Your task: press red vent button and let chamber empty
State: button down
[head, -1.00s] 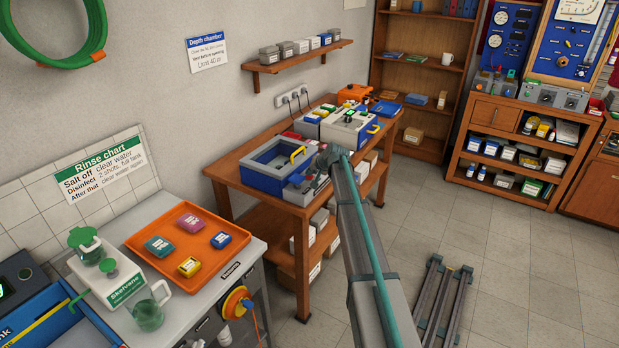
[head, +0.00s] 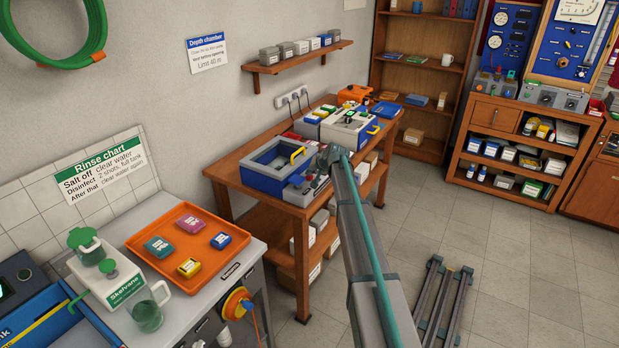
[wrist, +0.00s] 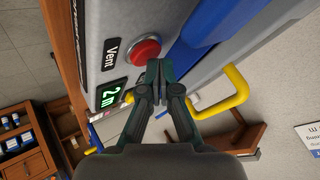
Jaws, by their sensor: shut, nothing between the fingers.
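The red vent button (wrist: 144,53) shows in the wrist view on a grey panel, next to a "Vent" label (wrist: 111,52) and a small display (wrist: 107,97) reading "2 m". My gripper (wrist: 157,64) is shut and empty. Its fingertips are just beside the button in the picture; I cannot tell whether they touch it. The depth chamber (head: 275,170) is a blue and grey box with a yellow handle (head: 298,155) on the wooden bench.
The wooden bench (head: 243,189) also holds a white and blue unit (head: 349,129) behind the chamber. A sink counter with an orange tray (head: 160,238) stands at the near left. The "Depth chamber" sign (head: 208,52) hangs on the wall. The tiled floor at right is mostly open.

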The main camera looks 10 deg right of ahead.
aim_at(311, 177)
jog(key=shift+r, duration=0.5)
jog(key=shift+r+p, duration=0.8)
jog(key=shift+r, duration=1.7)
jog(key=shift+s+f, duration=0.1)
